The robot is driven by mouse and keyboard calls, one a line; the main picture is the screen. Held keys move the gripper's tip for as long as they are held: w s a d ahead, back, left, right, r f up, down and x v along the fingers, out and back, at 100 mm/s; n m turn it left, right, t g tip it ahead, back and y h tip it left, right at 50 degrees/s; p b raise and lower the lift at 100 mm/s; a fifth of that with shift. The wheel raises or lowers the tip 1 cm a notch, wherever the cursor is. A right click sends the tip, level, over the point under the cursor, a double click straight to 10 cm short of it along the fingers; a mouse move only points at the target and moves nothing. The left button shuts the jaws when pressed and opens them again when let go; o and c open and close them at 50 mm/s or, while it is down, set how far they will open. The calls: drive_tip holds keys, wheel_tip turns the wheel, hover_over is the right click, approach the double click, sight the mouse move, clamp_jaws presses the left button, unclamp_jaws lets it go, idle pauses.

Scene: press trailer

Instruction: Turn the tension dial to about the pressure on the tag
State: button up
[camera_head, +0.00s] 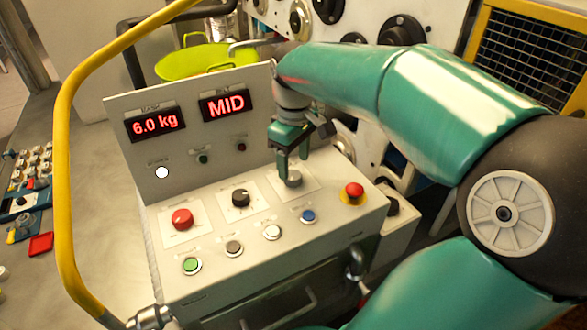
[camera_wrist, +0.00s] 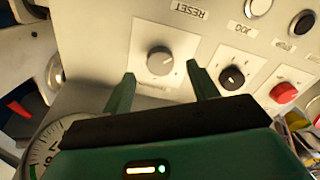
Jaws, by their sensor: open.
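A grey dial (camera_head: 293,179) sits on a pale square plate at the right of the console's sloping top; its label is too small to read. It also shows in the wrist view (camera_wrist: 159,61), with a short mark on its face. My gripper (camera_head: 294,166) is open just above this dial. In the wrist view its two green fingertips (camera_wrist: 161,82) stand apart, one toward each side of the dial, with nothing between them. Contact with the dial cannot be made out. I cannot pick out a pressure tag. A display (camera_head: 155,123) reads 6.0 kg; another (camera_head: 225,104) reads MID.
A black knob (camera_head: 241,197) and a red knob (camera_head: 182,219) sit left of the grey dial. Several push buttons line the front, with a red mushroom button (camera_head: 354,190) at right. A round gauge (camera_wrist: 50,150) shows partly. A yellow rail (camera_head: 66,170) curves along the left.

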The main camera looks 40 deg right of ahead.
sight(293, 175)
drive_tip(key=shift+w+f, duration=0.15)
drive_tip(key=shift+f, duration=1.65)
drive_tip(key=shift+c, duration=0.5)
drive_tip(key=c, duration=0.9)
drive_tip(key=shift+m, duration=0.3)
drive_tip(key=shift+m, duration=0.6)
